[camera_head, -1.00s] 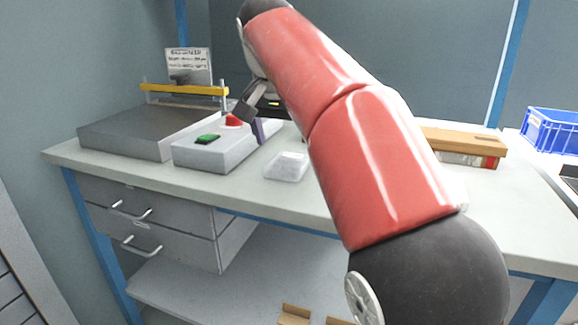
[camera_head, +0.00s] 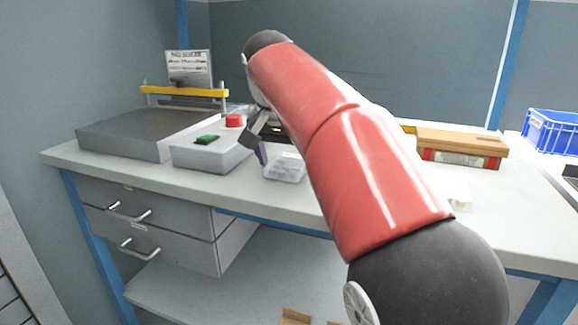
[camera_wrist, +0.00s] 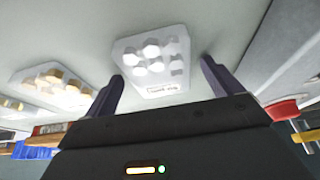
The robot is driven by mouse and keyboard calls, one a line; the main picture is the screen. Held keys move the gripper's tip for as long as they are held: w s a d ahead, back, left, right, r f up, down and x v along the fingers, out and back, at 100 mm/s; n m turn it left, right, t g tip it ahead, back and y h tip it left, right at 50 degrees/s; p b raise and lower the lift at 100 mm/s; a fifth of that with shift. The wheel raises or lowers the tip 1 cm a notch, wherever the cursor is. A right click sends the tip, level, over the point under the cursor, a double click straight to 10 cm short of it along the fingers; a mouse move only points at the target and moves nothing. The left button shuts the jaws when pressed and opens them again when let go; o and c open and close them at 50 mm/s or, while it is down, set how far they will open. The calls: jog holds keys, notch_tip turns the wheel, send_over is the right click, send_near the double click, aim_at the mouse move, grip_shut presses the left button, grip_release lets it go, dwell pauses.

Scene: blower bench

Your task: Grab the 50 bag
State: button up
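A clear pack with several whitish pieces and a small printed label (camera_wrist: 155,62) lies on the bench in the wrist view. The label is too blurred to read, so I cannot tell whether it says 50. It also shows in the head view (camera_head: 285,168), right of the grey box with buttons. My gripper (camera_wrist: 162,73) is open and empty, its two dark fingers on either side of the pack's near end in the picture. In the head view my gripper (camera_head: 262,153) is just left of and above the pack. I see no contact.
Another clear pack with orange-tan pieces (camera_wrist: 52,84) lies left in the wrist view, with a third at the edge. The button box (camera_head: 210,155) and sealer (camera_head: 145,130) stand left. A brown box (camera_head: 460,143) and blue crate (camera_head: 552,130) stand right.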

jog(key=c, duration=1.1)
